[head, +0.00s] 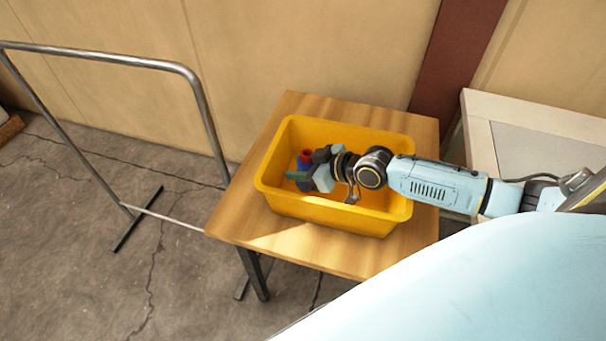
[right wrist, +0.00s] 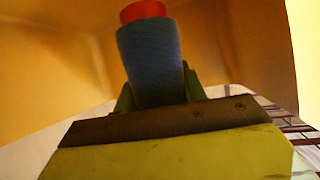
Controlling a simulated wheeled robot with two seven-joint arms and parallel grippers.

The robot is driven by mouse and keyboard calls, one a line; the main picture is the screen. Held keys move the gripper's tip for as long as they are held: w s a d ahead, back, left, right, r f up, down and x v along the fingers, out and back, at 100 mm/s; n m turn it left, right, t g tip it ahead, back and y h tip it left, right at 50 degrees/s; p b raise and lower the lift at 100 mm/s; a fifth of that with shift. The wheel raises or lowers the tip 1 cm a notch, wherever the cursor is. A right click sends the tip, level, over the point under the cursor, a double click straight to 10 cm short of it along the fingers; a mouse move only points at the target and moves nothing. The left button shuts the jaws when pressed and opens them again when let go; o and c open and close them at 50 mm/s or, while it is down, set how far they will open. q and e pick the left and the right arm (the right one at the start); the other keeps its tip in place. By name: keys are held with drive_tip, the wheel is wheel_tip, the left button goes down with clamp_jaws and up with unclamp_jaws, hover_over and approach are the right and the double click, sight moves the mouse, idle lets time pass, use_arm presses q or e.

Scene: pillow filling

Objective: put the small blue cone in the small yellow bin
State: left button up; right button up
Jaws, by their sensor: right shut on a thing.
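The yellow bin (head: 330,212) stands on a small wooden table in the head view. My right gripper (head: 301,173) reaches down inside the bin from the right. It is shut on the small blue cone (head: 303,164), which has a red end on top. In the right wrist view the blue cone (right wrist: 152,62) stands between the green fingers of my right gripper (right wrist: 160,92), with its red end away from the palm. Yellow bin walls (right wrist: 50,60) surround it there. The gripper hides part of the cone and the bin floor. My left gripper is not in view.
The wooden table (head: 262,236) has bare room around the bin, mostly on the left and front. A metal rail frame (head: 190,78) stands on the floor to the left. A pale framed piece (head: 535,125) is at the right, behind my arm. A wall is behind the table.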

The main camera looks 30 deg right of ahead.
drive_tip(key=shift+f+b, duration=0.45)
drive_tip(key=shift+f, duration=1.15)
drive_tip(key=shift+f, duration=0.15)
drive_tip(key=o, duration=1)
drive_tip(key=shift+o, duration=0.2)
drive_tip(key=shift+s+d+r, duration=0.1)
drive_tip(key=shift+s+r, duration=0.1)
drive_tip(key=shift+r, duration=0.1)
drive_tip(key=p+v, duration=0.2)
drive_tip(key=v, duration=0.5)
